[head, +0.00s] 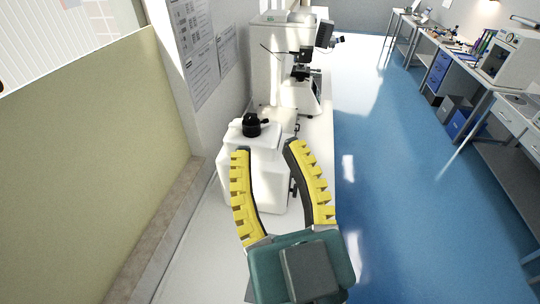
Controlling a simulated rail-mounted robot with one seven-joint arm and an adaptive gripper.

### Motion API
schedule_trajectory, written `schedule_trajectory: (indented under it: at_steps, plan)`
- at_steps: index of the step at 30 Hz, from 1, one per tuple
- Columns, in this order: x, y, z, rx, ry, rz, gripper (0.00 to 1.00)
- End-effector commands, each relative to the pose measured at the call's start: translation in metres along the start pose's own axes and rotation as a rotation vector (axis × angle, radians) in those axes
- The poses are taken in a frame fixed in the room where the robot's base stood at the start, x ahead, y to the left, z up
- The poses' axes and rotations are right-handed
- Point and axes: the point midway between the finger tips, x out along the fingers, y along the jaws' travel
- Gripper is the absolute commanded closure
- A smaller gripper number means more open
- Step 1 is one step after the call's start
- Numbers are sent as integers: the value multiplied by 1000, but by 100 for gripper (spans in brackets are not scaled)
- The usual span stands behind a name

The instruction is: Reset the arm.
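My gripper (267,146) is in the lower middle of the head view, with two yellow, ridged, curved fingers on a teal and grey base. The fingers are spread wide apart, with nothing visible held between them. The fingertips appear over a white machine (268,170) with a black knob (252,125) on top. From this view I cannot tell whether the fingers touch that machine. The rest of my arm is not clearly visible.
A larger white tester (268,65) with a microscope-like head (303,68) stands farther back on the white bench (318,140). A wall with posted sheets (197,60) is at left. Blue floor (385,190) is clear at right, before side benches (465,65) with equipment.

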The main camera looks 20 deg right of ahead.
Motion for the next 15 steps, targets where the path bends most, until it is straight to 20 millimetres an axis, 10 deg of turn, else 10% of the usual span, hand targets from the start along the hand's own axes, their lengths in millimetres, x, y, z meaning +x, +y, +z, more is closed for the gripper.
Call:
schedule_trajectory:
  at_steps: [15]
  plan:
    - [36,2,-93,12,-2,2,64]
